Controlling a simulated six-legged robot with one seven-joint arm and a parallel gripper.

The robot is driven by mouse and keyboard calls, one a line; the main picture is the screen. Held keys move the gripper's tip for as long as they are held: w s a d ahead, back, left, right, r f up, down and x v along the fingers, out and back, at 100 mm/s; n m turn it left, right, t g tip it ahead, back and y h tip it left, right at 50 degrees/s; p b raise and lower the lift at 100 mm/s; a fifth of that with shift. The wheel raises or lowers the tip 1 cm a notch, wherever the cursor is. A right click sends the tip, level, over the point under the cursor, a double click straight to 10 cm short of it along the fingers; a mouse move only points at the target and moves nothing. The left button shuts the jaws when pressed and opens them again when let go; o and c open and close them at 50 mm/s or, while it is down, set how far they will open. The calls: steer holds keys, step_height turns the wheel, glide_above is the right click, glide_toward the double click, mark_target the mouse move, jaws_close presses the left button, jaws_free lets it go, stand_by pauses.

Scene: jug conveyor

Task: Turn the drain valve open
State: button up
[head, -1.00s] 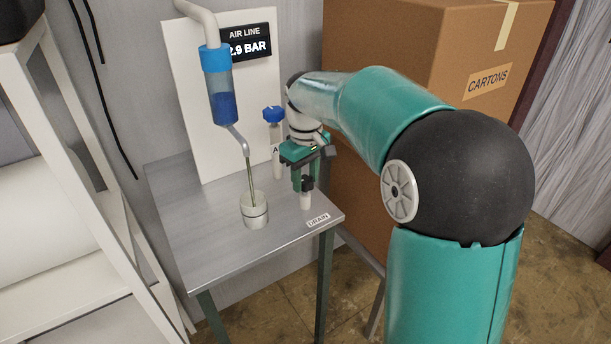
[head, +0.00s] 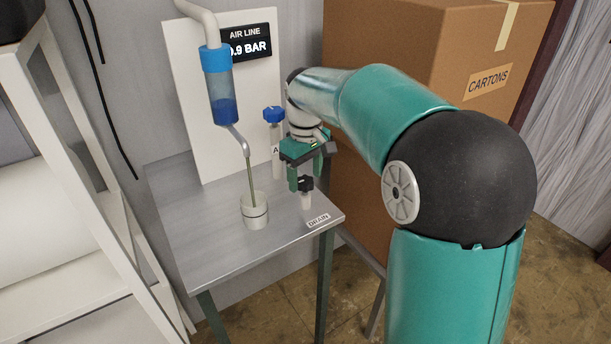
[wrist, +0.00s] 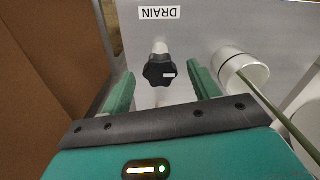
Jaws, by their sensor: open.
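The drain valve has a black lobed knob (head: 306,184) on a short pale post, behind the DRAIN label (head: 318,220). The knob (wrist: 165,70) also shows in the wrist view, with a white mark on it. My gripper (wrist: 162,76) is open, with one green finger on each side of the knob and visible gaps between. In the head view my gripper (head: 305,172) is just above and around the knob. A clear bowl (head: 222,98) with blue liquid hangs over a pale cup (head: 254,212). A thin stream runs from its spout into the cup.
The display (head: 247,44) reads 0.9 BAR under AIR LINE. A blue-topped valve (head: 273,114) stands behind my gripper. The carton (head: 425,60) is close on the right, a white rack (head: 95,190) on the left. The front of the metal table (head: 215,250) is clear.

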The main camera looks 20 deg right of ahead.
mark_target(305, 180)
step_height(305, 180, up, 13)
stand_by(0.3)
steer(key=s+f+m+t, duration=0.2)
steer(key=s+f, duration=0.1)
steer(key=s, duration=0.5)
steer(key=s+f+m+t, duration=0.1)
steer(key=s+f, duration=0.3)
steer(key=s, duration=0.5)
steer(key=s+f+m+t, duration=0.2)
steer(key=s+f+m, duration=0.1)
steer(key=s, duration=0.5)
steer(key=shift+s+a+f+t, duration=0.25)
steer(key=shift+s+f+t, duration=0.05)
steer(key=shift+s, duration=0.1)
